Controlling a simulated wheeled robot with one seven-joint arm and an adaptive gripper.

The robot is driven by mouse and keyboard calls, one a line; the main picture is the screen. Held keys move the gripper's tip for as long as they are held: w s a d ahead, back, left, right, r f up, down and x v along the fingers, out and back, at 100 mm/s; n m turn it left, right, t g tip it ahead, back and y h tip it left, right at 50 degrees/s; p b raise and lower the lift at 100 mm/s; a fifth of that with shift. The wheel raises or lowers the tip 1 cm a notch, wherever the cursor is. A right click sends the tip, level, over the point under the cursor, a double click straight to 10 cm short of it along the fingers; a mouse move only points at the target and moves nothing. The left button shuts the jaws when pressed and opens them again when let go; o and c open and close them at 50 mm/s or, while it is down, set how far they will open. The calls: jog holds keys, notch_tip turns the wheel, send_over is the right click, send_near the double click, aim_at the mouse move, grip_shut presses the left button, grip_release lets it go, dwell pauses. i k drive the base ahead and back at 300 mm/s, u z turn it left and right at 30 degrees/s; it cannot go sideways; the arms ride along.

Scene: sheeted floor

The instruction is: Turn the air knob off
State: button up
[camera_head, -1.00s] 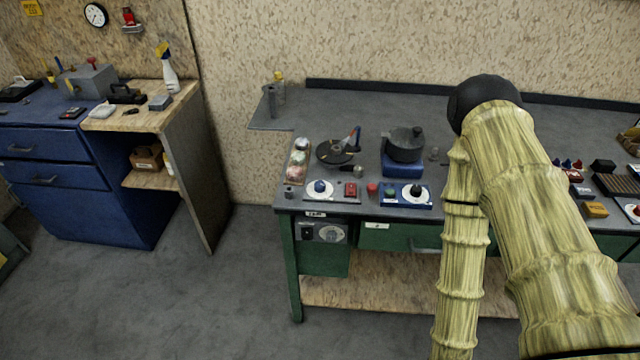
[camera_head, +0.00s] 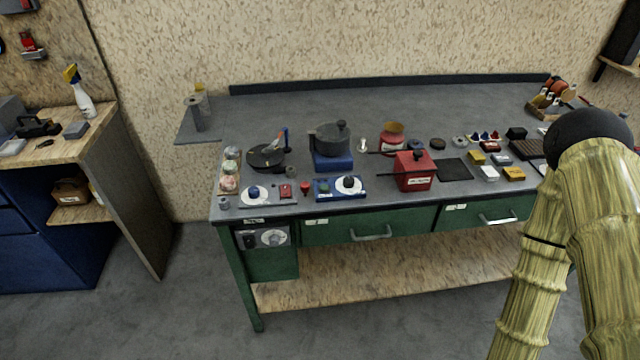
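Several dial knobs show on the workbench, and I cannot read which one is labelled air. A blue knob (camera_head: 254,192) stands on a round white dial at the bench's front left. A black knob (camera_head: 349,183) stands on a white dial on a blue control box (camera_head: 325,188). A pale round dial knob (camera_head: 273,238) sits on the green front panel below the left corner, beside a black switch (camera_head: 249,240) and under a small label (camera_head: 254,221). My gripper is out of view; only yellow, bamboo-like arm links and a black joint show at right.
The grey workbench (camera_head: 430,105) holds a dark pan (camera_head: 266,157), a black pot (camera_head: 330,140) and a red box (camera_head: 414,172). Drawer handles stick out in front. A blue cabinet (camera_head: 45,230) with a wooden side stands left; grey floor (camera_head: 200,300) is open between them.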

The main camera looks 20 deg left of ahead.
aim_at(253, 192)
jog(key=z, duration=1.35)
jog(key=k, duration=1.1)
jog(key=u, duration=2.2)
jog(key=i, duration=0.3)
jog(key=z, duration=0.1)
